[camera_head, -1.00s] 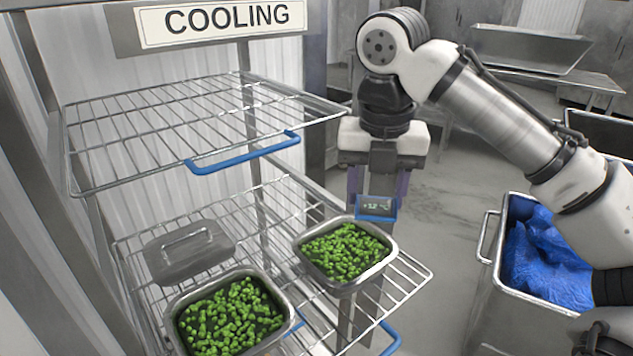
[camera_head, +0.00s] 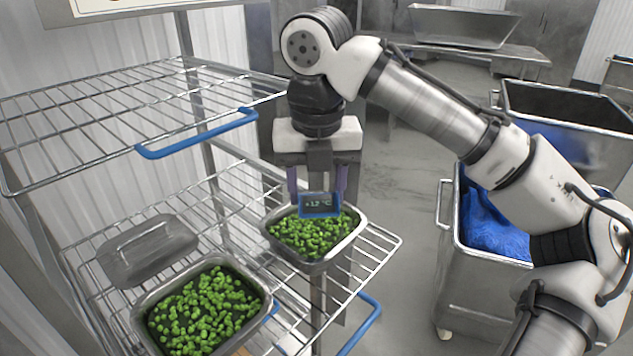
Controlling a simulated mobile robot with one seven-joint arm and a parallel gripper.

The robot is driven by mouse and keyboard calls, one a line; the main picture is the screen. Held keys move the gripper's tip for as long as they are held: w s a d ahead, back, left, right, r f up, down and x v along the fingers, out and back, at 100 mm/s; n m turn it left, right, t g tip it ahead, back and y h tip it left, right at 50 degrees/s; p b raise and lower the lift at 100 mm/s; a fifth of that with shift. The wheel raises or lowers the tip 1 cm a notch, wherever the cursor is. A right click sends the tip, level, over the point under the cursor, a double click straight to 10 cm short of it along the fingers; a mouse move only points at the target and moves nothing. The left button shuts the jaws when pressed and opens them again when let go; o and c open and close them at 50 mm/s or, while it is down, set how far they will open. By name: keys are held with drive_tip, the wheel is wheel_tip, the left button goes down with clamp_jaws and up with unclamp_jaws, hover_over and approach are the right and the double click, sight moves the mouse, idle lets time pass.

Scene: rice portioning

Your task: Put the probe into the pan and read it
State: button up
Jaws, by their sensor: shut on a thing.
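My gripper (camera_head: 317,184) points down, shut on the probe (camera_head: 319,205), a small blue-framed box with a dark display. The display seems to read "+12 °C"; the digits are small, and I cannot tell whether there is a decimal point. The probe is at the back part of the right pan (camera_head: 302,265), a steel pan of green peas on the lower rack shelf. I cannot see the probe's tip or tell whether it is in the peas. A second steel pan of peas (camera_head: 262,318) stands nearer, at the front left.
A grey lid (camera_head: 147,250) lies on the lower shelf behind the near pan. The upper wire shelf (camera_head: 100,120) with a blue front edge (camera_head: 195,135) is left of my gripper. A bin with blue lining (camera_head: 487,230) stands on the right. Open floor lies between.

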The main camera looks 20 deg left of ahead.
drive_tip(key=shift+f+b, duration=2.55)
drive_tip(key=shift+f, duration=0.05)
idle(2.7)
wheel_tip(320, 180, up, 8)
drive_tip(key=p, duration=0.8)
drive_tip(key=shift+f, duration=0.2)
drive_tip(key=shift+r+p, duration=0.35)
drive_tip(key=shift+r, duration=0.8)
